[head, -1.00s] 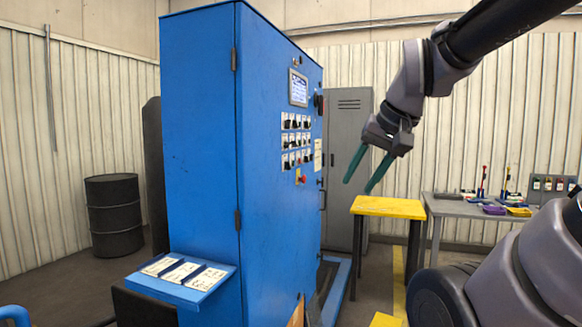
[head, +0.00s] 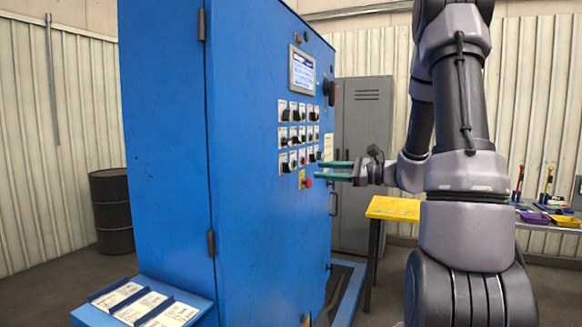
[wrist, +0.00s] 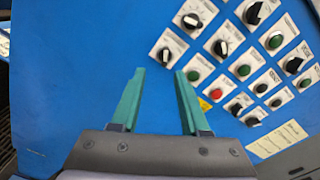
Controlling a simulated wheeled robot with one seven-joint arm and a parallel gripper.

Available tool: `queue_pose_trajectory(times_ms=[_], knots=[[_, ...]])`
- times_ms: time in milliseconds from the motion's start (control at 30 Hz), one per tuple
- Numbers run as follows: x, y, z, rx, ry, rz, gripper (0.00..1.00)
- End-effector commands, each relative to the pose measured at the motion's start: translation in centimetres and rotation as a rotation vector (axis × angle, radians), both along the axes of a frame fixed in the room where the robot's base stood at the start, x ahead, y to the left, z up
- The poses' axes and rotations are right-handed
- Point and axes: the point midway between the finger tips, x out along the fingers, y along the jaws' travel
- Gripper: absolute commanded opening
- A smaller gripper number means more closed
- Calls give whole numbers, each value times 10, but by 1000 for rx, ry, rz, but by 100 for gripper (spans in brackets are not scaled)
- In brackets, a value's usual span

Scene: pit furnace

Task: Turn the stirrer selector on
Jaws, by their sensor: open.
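The blue control cabinet (head: 250,215) carries a panel of black selector knobs and green buttons (head: 298,134) below a screen. Which knob is the stirrer selector cannot be told, since the labels are too small to read. My gripper (head: 318,170) has two green fingers, open and empty, pointing at the lower part of the panel. In the wrist view my gripper (wrist: 158,75) faces bare blue panel, with a black knob on a white plate (wrist: 168,50) just beyond and right of the fingertips. More knobs, green buttons and a red button (wrist: 216,94) lie to the right.
A red emergency button on a yellow plate (head: 304,181) sits just below the knobs, close to my fingers. A yellow-topped table (head: 395,208) and grey locker (head: 361,130) stand behind. A label shelf (head: 140,303) juts out at lower left.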

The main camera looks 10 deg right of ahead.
Motion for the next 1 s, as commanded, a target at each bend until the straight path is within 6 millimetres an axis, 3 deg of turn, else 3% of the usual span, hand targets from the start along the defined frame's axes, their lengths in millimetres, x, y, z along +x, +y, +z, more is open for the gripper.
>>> queue_pose_trajectory(times_ms=[167,700,1000], knots=[[11,1,-1,25,-2,-23,45],[62,73,-1,21,-1,-21,45],[68,82,-1,22,0,-22,45]])
